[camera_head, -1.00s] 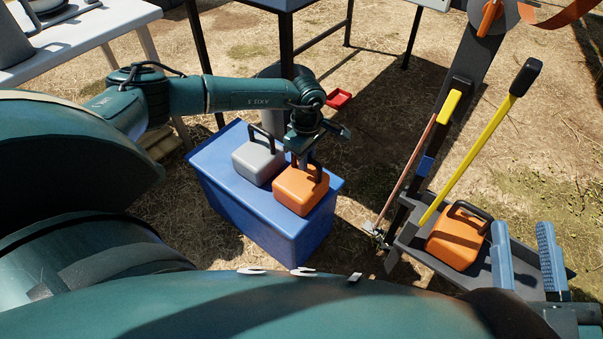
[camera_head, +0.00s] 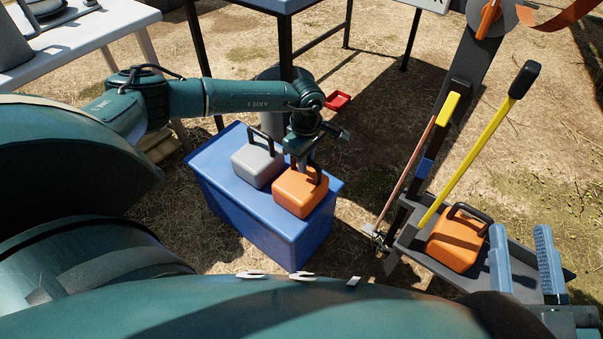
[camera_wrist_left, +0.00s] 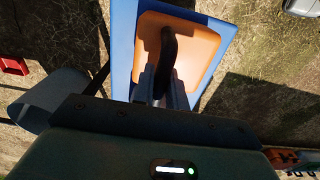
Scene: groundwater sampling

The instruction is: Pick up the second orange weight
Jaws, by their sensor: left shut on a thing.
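One orange weight (camera_head: 300,191) with a dark handle is at the right end of the blue box (camera_head: 250,213); I cannot tell whether it touches the lid. My left gripper (camera_head: 312,163) is above it, shut on its handle. In the left wrist view, the fingers (camera_wrist_left: 163,88) close around the dark handle over the orange top (camera_wrist_left: 200,45). The other orange weight (camera_head: 455,242) stands upright in a dark tray (camera_head: 420,248) at the right. My right gripper (camera_head: 524,228), with blue finger pads, is open and empty just right of that weight.
A grey weight (camera_head: 256,165) stands on the blue box beside the held one. A yellow-handled tool (camera_head: 470,152) leans over the dark tray, left of the orange weight. A red tray (camera_head: 338,101) lies on the ground behind. Bare ground separates the box and dark tray.

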